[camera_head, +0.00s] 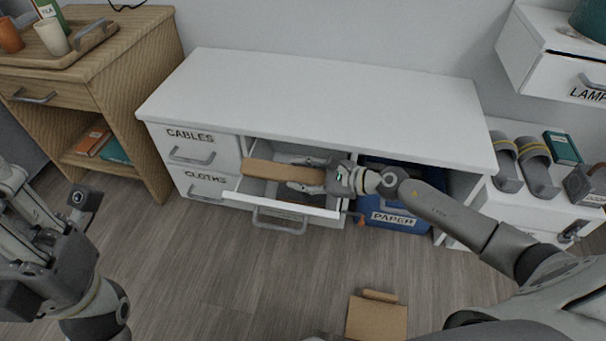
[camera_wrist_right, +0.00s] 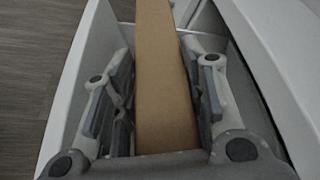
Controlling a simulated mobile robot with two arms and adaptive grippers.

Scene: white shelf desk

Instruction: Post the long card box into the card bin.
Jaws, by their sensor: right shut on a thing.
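The long card box (camera_head: 284,173) is a plain brown bar lying along the open drawer (camera_head: 318,209) of the white desk. My right gripper (camera_head: 307,176) reaches into that drawer and is shut on the box near its right end. In the right wrist view the box (camera_wrist_right: 165,75) runs away from me between the two fingers (camera_wrist_right: 163,105). My left gripper (camera_head: 50,215) is open and empty at the left edge, away from the desk. A blue bin (camera_head: 397,219) labelled PAPER stands under the desk. I see no bin with a card label.
The white desk top (camera_head: 320,100) is clear above the drawer. Closed CABLES (camera_head: 190,150) and CLOTHS (camera_head: 200,187) drawers are to the left. A brown cardboard piece (camera_head: 376,320) is low at the front. Slippers (camera_head: 540,168) sit on the right unit. The floor (camera_head: 230,265) before the desk is free.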

